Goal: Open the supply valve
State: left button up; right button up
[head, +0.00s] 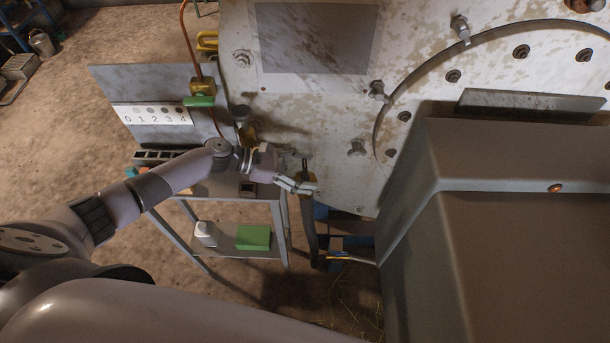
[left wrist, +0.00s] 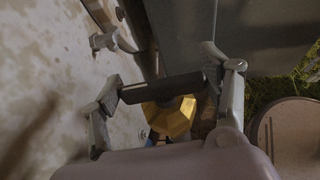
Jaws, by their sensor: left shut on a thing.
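A valve with a brass body (left wrist: 170,117) and a dark handle bar (left wrist: 160,88) shows in the left wrist view. My left gripper (head: 303,189) is at this valve, beside the lower edge of the large pale panel. In the left wrist view its two fingers stand at either end of the dark bar, shut on it, with the brass body just behind. In the head view the fingers hide most of this valve; a dark upright piece (head: 304,166) shows above them. A second brass valve (head: 203,88) with a green handle (head: 199,101) sits further left on a copper pipe. My right gripper is not in view.
The large stained panel (head: 320,110) with bolts stands behind the gripper. A big grey box-shaped housing (head: 500,240) fills the right. A metal cart (head: 235,253) with a green box (head: 253,237) stands below my left arm. Open floor lies at the left.

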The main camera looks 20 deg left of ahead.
pick_arm(q)
jog(key=shift+w+m+g+b, duration=0.1)
jog(key=shift+m+g+b, duration=0.65)
jog(key=shift+m+g, duration=0.05)
jog(key=shift+o, duration=0.2)
jog(key=shift+c, duration=0.2)
jog(key=o, duration=1.2)
